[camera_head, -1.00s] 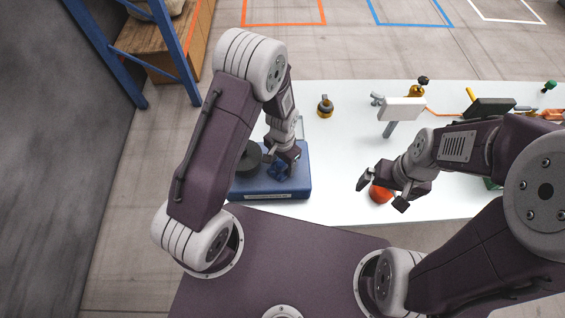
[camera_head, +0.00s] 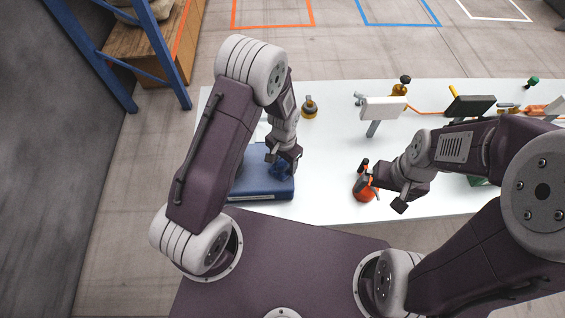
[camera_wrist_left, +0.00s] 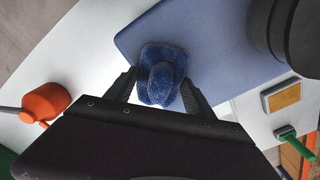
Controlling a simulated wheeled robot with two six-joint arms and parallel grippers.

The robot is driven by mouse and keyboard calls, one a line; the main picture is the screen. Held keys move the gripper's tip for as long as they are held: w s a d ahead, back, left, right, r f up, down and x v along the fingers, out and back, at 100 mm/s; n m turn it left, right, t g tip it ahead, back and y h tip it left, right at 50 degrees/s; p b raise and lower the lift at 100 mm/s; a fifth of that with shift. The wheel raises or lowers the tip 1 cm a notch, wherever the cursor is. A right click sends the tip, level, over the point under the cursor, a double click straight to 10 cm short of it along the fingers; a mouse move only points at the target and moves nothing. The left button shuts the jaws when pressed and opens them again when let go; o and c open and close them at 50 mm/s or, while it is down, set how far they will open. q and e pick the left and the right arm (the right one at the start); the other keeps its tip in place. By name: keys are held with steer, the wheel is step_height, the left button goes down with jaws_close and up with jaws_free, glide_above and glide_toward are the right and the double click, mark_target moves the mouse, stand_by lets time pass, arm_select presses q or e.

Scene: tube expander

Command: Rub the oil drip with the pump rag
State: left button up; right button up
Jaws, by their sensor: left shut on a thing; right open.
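The pump rag (camera_wrist_left: 162,75) is a bunched blue cloth pinched between the fingers of my left gripper (camera_wrist_left: 160,92); in the head view my left gripper (camera_head: 283,162) is over the right part of the blue pump base (camera_head: 255,186). The pump base also fills the upper middle of the left wrist view (camera_wrist_left: 205,45), with the rag over its edge. I cannot tell whether the rag touches it. No oil drip can be made out; the rag or arm may cover it. My right gripper (camera_head: 382,192) is open beside an orange bottle-like object (camera_head: 364,191).
A black cylinder (camera_wrist_left: 298,38) stands on the pump base. The white table (camera_head: 325,160) has free room between the grippers. A small brass piece (camera_head: 309,109), a white device (camera_head: 384,108) and a black device (camera_head: 470,105) stand further back. A blue shelf frame (camera_head: 165,45) is at the left.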

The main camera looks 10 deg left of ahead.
arm_select(q)
steer(key=r, duration=0.1)
steer(key=r+p, duration=0.1)
steer(key=r, duration=0.1)
steer(key=shift+w+d, duration=0.15)
steer(key=shift+d, duration=0.2)
steer(key=r+p, duration=0.1)
steer(key=a+r+p, duration=0.1)
steer(key=r+p, duration=0.1)
steer(key=shift+s, duration=0.2)
steer(key=shift+w+d+r+p, duration=0.1)
steer(key=shift+d+r+p, duration=0.05)
steer(key=shift+r+p, duration=0.3)
steer(key=shift+d+r+p, duration=0.15)
steer(key=shift+r+p, duration=0.2)
steer(key=shift+r, duration=0.2)
steer(key=shift+a+r, duration=0.15)
steer(key=shift+a, duration=0.1)
arm_select(e)
step_height(320, 180, up, 6)
steer(key=s, duration=0.1)
steer(key=shift+a, duration=0.15)
steer(key=shift+w, duration=0.1)
